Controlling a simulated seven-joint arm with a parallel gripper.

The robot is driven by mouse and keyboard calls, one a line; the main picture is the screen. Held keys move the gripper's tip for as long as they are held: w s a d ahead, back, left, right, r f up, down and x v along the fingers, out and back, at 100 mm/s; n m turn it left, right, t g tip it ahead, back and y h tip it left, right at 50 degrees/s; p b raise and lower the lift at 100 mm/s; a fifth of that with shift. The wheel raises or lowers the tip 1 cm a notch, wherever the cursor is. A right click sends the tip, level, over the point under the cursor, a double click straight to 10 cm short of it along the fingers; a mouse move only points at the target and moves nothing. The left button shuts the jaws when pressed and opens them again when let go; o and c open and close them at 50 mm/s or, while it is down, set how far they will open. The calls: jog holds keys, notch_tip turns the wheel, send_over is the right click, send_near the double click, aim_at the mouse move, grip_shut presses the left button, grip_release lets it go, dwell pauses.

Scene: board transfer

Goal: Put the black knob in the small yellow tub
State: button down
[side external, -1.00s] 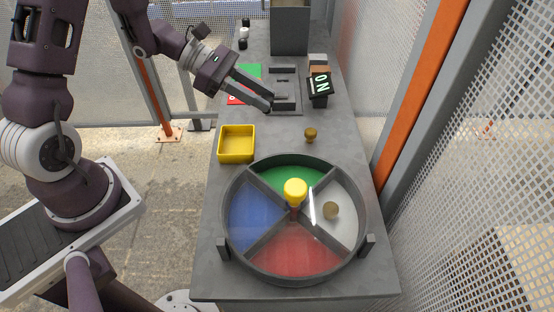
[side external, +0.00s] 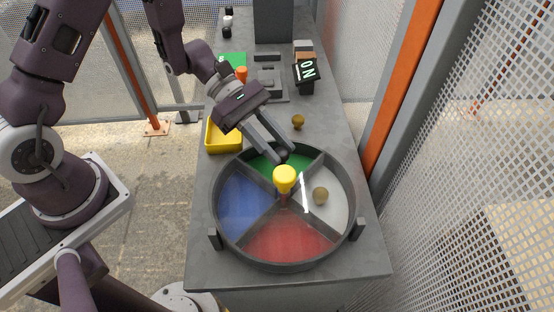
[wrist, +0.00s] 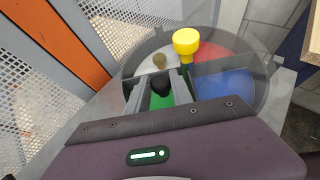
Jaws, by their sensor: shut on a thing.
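My gripper (side external: 284,155) is shut on the black knob (wrist: 160,87), which shows dark between the fingertips in the wrist view. In the side view the fingertips are at the green compartment of the round divided tray (side external: 217,228), behind its yellow centre knob. I cannot tell how high above the compartment floor they are. The small yellow tub (side external: 223,149) stands on the table to the left of my gripper. My gripper hides part of the tub's right side in the side view, and its visible inside is empty.
The yellow centre knob (side external: 285,176) stands up close to my fingertips. A brown knob (side external: 320,195) lies in the white compartment and another (side external: 298,122) stands on the table. An orange knob (side external: 241,74), an ON sign (side external: 306,72) and a grey box (side external: 273,22) are farther back.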

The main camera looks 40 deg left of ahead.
jog(key=shift+f, duration=1.9)
jog(key=shift+f, duration=0.2)
jog(key=c, duration=1.1)
grip_release()
